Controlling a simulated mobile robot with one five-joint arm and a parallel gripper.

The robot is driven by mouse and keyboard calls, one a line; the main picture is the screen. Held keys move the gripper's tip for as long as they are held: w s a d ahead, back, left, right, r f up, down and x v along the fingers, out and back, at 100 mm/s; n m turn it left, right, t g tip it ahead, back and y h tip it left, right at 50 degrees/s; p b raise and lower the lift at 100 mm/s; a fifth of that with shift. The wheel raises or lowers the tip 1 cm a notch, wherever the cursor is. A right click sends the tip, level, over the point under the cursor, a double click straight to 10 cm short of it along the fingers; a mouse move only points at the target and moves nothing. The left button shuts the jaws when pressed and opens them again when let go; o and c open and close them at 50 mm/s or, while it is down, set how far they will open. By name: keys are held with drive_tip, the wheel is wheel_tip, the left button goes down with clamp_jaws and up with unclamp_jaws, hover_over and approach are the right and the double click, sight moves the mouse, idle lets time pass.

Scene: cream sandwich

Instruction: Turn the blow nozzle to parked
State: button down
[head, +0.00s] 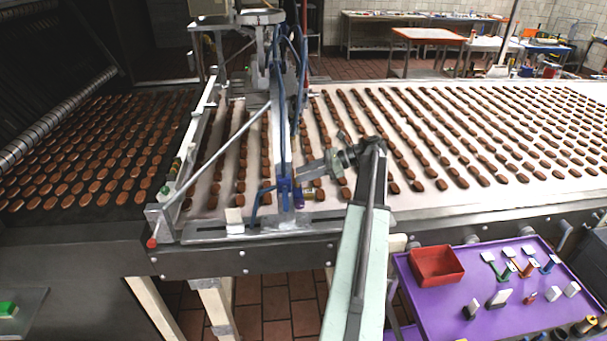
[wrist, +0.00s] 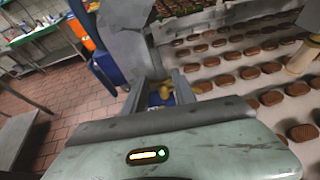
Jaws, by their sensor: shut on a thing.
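The blow nozzle, a small brass-coloured piece (wrist: 164,92) by a blue fitting, shows between my gripper's fingers in the wrist view. In the head view the blue fitting (head: 285,188) sits low on the upright frame at the near edge of the conveyor. My gripper (head: 304,183) reaches it from the right, and in the wrist view my gripper (wrist: 162,88) is shut on the nozzle. The fingers hide much of the nozzle, so I cannot tell its exact angle.
Rows of brown biscuits (head: 440,130) cover the pale conveyor belt right of the frame. A metal guard rail (head: 190,140) and a slanting rod stand left of it. A purple trolley (head: 440,315) with a red bin (head: 436,265) and small tools stands front right.

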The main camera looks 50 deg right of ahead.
drive_tip(key=shift+w+d+n+g+y, duration=0.1)
drive_tip(key=shift+n+g+y, duration=0.4)
drive_tip(key=shift+n+y, duration=0.15)
drive_tip(key=c, duration=1)
unclamp_jaws()
drive_tip(key=p+v, duration=0.3)
drive_tip(key=v, duration=0.4)
drive_tip(key=shift+s+d+r, duration=0.25)
